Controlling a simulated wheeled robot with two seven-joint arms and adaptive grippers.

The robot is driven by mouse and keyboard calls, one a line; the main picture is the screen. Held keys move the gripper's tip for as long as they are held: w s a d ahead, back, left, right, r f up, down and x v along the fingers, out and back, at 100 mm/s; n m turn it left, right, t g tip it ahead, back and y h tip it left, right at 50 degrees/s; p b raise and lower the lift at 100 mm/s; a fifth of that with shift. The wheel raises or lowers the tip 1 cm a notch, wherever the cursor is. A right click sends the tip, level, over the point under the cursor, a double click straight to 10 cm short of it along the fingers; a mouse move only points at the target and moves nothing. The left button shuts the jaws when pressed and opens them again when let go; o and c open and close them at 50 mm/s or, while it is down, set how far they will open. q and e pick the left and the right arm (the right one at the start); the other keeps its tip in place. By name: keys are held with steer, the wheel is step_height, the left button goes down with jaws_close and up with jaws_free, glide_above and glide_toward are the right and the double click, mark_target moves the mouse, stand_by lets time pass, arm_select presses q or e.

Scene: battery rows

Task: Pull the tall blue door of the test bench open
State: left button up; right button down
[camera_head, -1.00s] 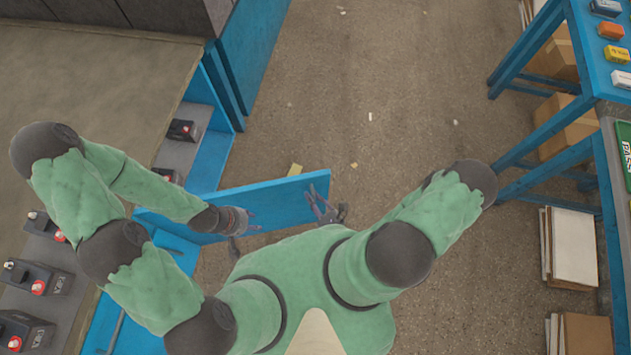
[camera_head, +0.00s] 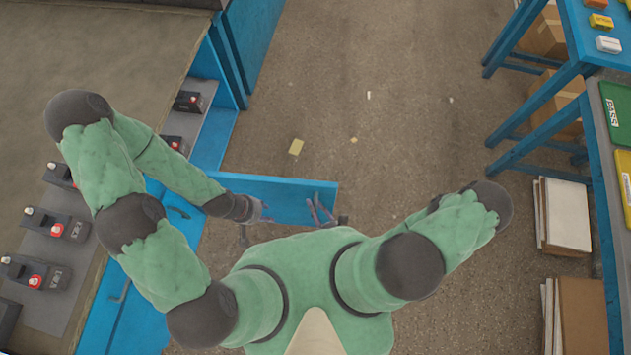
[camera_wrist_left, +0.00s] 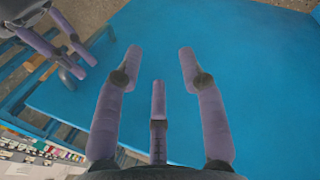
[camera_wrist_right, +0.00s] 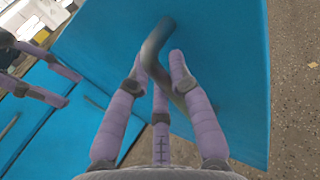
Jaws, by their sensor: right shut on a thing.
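The tall blue door (camera_head: 285,190) stands swung out from the test bench, its edge toward my head view. Its grey bent handle (camera_wrist_right: 157,45) shows in the right wrist view. My right gripper (camera_head: 325,212) is shut on this handle; in the right wrist view its fingers (camera_wrist_right: 158,68) lie on either side of the bar. My left gripper (camera_head: 252,215) is open and empty near the door's face, closer to the bench. In the left wrist view its spread fingers (camera_wrist_left: 160,65) face the flat blue panel (camera_wrist_left: 245,65); I cannot tell whether they touch it.
The bench (camera_head: 110,290) at left has blue fronts with handles and carries several black batteries (camera_head: 45,272). A blue table (camera_head: 560,75) with coloured boxes stands at right, with cartons and white boards (camera_head: 563,213) below it.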

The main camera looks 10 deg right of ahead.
steer(key=c, duration=1.1)
jaws_free()
steer(key=shift+d, duration=0.1)
steer(key=v, duration=1.2)
stand_by(0.6)
